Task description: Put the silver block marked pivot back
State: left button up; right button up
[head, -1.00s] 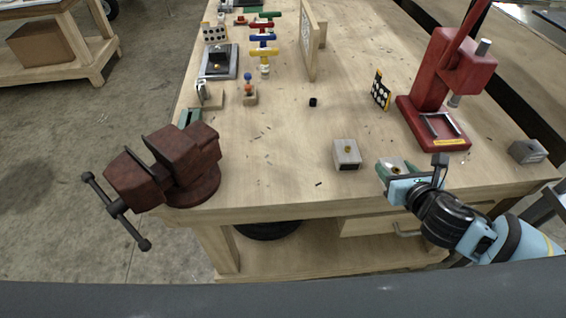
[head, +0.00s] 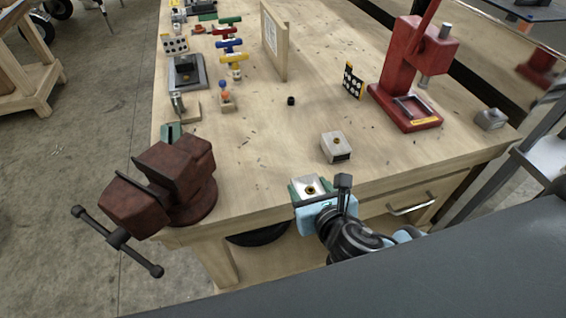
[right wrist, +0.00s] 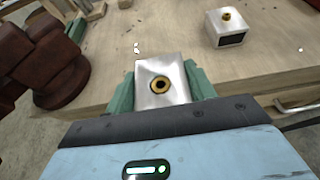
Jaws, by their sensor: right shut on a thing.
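My right gripper (head: 309,190) is shut on a silver block (head: 312,183) with a brass-ringed hole in its top. In the right wrist view the block (right wrist: 161,72) sits between the two green fingers, roughly level. It is held at the bench's near edge; I cannot tell its exact height. A second silver block (head: 336,147) with a brass centre and a dark label stands on the bench, beyond and right of the gripper. It also shows in the right wrist view (right wrist: 229,27). No marking is legible on either block. My left gripper is out of view.
A dark red vise (head: 175,180) stands at the bench's near left corner. A red press (head: 405,85) and another grey block (head: 491,119) are at the right. A small black cylinder (head: 291,101) and an upright wooden board (head: 273,42) stand farther back. The front middle of the bench top is mostly clear.

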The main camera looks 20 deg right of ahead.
jog(key=shift+w+d, duration=0.1)
jog(key=shift+w, duration=0.2)
send_over(288, 163)
jog(key=shift+s+f+b, duration=0.1)
jog(key=shift+f+b, duration=0.3)
jog(key=shift+f, duration=0.25)
notch_tip(288, 163, down, 4)
jog(key=shift+r+b, duration=0.15)
jog(key=shift+b, duration=0.15)
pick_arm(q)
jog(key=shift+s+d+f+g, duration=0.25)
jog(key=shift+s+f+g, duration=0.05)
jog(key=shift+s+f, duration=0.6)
pick_arm(e)
jog(key=shift+r, duration=0.1)
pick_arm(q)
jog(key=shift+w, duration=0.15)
pick_arm(e)
jog(key=o, duration=1.2)
jog(key=shift+f, duration=0.25)
